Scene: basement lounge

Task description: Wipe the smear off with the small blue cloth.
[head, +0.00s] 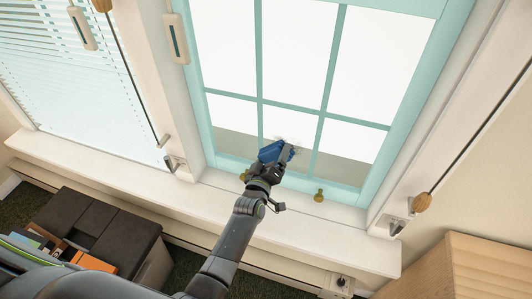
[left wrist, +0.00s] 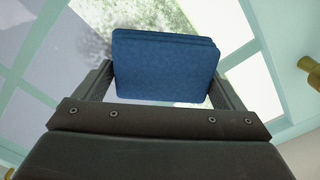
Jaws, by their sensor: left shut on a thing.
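The small blue cloth (head: 271,152) is a folded pad held at the lower middle of the teal-framed window (head: 331,105). In the left wrist view the cloth (left wrist: 165,66) sits between the two fingers of my left gripper (left wrist: 170,92), which is shut on it. The left gripper also shows in the head view (head: 277,160), in front of a lower pane. A grey, speckled smear (left wrist: 95,35) shows on the glass in the left wrist view, up and left of the cloth, partly hidden behind it. I cannot tell whether the cloth touches the glass. My right gripper is out of view.
A white sill (head: 310,237) runs below the window, with brass knobs (head: 319,195) on the lower frame. A blind (head: 60,85) hangs at left. A dark box (head: 95,225) with books stands lower left, and a wooden cabinet (head: 490,265) lower right.

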